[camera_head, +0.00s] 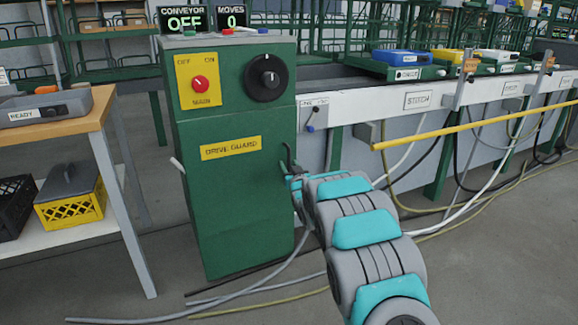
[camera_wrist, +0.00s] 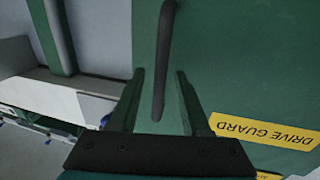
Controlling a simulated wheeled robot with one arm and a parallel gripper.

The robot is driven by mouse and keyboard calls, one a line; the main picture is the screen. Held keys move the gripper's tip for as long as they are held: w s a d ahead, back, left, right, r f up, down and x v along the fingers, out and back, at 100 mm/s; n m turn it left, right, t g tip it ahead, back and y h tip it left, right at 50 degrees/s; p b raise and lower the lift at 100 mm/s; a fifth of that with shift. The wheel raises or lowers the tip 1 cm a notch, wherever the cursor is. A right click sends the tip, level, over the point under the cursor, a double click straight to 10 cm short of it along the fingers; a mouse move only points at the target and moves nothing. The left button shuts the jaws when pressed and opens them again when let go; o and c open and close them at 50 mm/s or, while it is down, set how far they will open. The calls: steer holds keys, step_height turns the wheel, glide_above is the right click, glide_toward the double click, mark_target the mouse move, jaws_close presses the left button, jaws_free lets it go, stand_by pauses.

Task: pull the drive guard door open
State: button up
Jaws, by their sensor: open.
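The drive guard door (camera_head: 240,215) is the green front of the cabinet, with a yellow DRIVE GUARD label (camera_head: 231,148); it looks shut. Its green face also shows in the wrist view (camera_wrist: 255,60). A dark bar handle (camera_head: 288,157) is at the door's right edge in the head view. My gripper (camera_head: 292,181) is at that edge, partly hidden by my arm. In the wrist view my gripper (camera_wrist: 160,75) is open, and the handle (camera_wrist: 166,40) reaches down between its two fingers. A gap shows on each side, so the fingers look apart from it.
Above the door are a red MAIN switch (camera_head: 200,84) and a black knob (camera_head: 266,78). A workbench (camera_head: 100,108) stands at the left. A yellow rail (camera_head: 470,130) and the conveyor (camera_head: 440,97) run at the right. Cables (camera_head: 255,288) lie on the floor before the cabinet.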

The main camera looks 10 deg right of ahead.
steer(key=shift+w, duration=0.35)
jaws_close()
stand_by(1.2)
